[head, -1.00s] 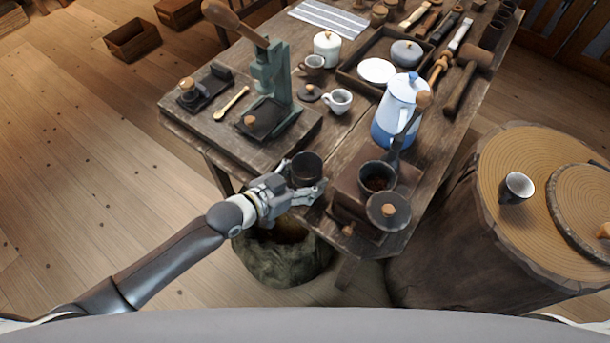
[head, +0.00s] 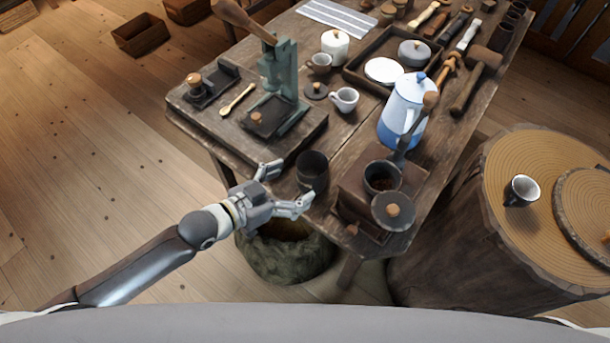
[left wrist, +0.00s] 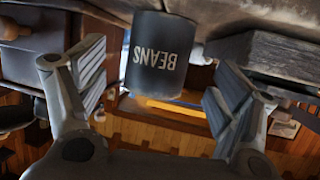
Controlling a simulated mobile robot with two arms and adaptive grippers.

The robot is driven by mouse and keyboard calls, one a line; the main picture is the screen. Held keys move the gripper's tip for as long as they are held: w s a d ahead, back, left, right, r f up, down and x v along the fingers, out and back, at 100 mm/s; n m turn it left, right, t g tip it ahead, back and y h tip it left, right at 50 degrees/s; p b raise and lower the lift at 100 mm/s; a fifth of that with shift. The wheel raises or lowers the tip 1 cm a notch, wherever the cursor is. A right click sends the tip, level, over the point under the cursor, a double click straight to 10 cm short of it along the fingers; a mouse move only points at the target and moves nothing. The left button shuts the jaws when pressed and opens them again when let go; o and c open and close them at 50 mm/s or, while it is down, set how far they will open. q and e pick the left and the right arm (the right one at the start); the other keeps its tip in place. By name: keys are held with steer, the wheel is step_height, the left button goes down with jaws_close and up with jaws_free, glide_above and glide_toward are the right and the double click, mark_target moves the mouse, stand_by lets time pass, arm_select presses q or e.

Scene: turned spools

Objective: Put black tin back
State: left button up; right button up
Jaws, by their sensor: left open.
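The black tin (head: 312,172) stands upright on the near edge of the wooden table, between the press's board and the wooden box. In the left wrist view the tin (left wrist: 162,55) carries the word BEANS and appears upside down. My left gripper (head: 288,186) is open at the table's near edge. Its two fingers (left wrist: 158,95) are spread to either side of the tin, with a gap between them and it. The tin's far side is hidden. My right gripper is not in view.
A green press (head: 283,80) stands on a board to the left. A wooden box (head: 352,190) with a dark cup (head: 382,178) and a lid (head: 393,210) is close on the right. A blue-white pot (head: 404,110) stands behind. A sack (head: 285,255) is below the edge.

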arm_select(q)
steer(key=shift+v, duration=2.75)
steer(key=w+a+f+n+y, duration=0.1)
steer(key=a+f+y, duration=0.1)
steer(key=a+f, duration=0.45)
steer(key=a+f+n+y, duration=0.2)
steer(key=a+f+y, duration=0.1)
steer(key=f, duration=0.7)
steer(key=w+a+f+n+y, duration=0.15)
steer(key=a+f, duration=0.25)
steer(key=f, duration=0.4)
steer(key=s+a+f+n+g+y, duration=0.1)
steer(key=s+a+f+g+y, duration=0.15)
steer(key=s+f, duration=0.65)
steer(key=s+a+f+n+g+y, duration=0.1)
steer(key=s+a+f+g, duration=0.15)
steer(key=s+f, duration=0.65)
steer(key=s+d+f+g, duration=0.1)
steer(key=s+f, duration=0.1)
steer(key=s, duration=0.6)
steer(key=s+d+f+g, duration=0.2)
steer(key=s, duration=0.6)
steer(key=shift+s+d+f+n, duration=0.2)
steer(key=shift+f+n, duration=0.15)
steer(key=shift+f, duration=0.05)
